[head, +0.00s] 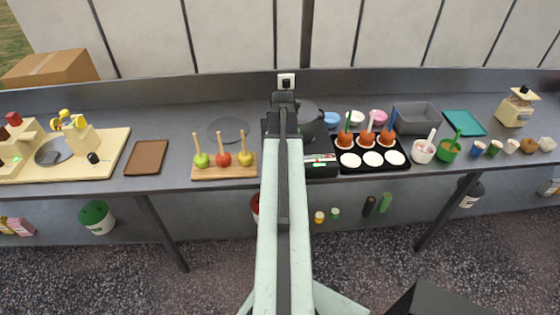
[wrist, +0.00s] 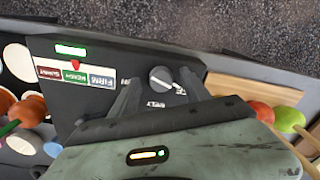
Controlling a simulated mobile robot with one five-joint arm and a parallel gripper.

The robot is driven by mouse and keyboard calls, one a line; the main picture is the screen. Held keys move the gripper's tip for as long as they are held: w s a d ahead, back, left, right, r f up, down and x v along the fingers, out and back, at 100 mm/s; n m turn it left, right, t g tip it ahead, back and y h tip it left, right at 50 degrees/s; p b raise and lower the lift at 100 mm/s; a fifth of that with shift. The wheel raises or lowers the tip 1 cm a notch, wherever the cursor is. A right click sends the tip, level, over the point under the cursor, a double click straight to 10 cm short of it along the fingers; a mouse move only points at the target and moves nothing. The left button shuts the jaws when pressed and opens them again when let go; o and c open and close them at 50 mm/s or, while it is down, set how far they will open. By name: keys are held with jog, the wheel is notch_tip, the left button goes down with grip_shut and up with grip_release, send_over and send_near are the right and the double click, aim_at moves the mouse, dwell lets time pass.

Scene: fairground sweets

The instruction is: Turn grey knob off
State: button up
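The grey knob (wrist: 161,80) shows in the wrist view on a dark front panel (wrist: 120,62), with a white pointer line set at a slant and part of a white label beside it. My gripper (wrist: 160,76) is open, one finger on each side of the knob. A gap shows at the left finger; the right finger is close, and I cannot tell if it touches. In the head view my arm hides the knob. The dark cooker panel (head: 321,168) shows just right of my arm, with a dark pot (head: 311,120) behind it.
The panel has a coloured scale (wrist: 75,78) with a red marker and a lit green strip. Candy apples on a wooden board (head: 213,173) stand left of the cooker. A black tray (head: 371,170) with dipped apples stands close on the right.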

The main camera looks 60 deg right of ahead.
notch_tip(320, 180, up, 8)
jog(key=p, duration=0.8)
jog(key=shift+f, duration=0.1)
jog(key=w+a+f+n+b, duration=0.3)
jog(key=w+a+n, duration=0.3)
jog(key=w+a, duration=1.65)
jog(key=a+f+b, duration=0.2)
jog(key=a, duration=2.8)
jog(key=shift+s, duration=0.4)
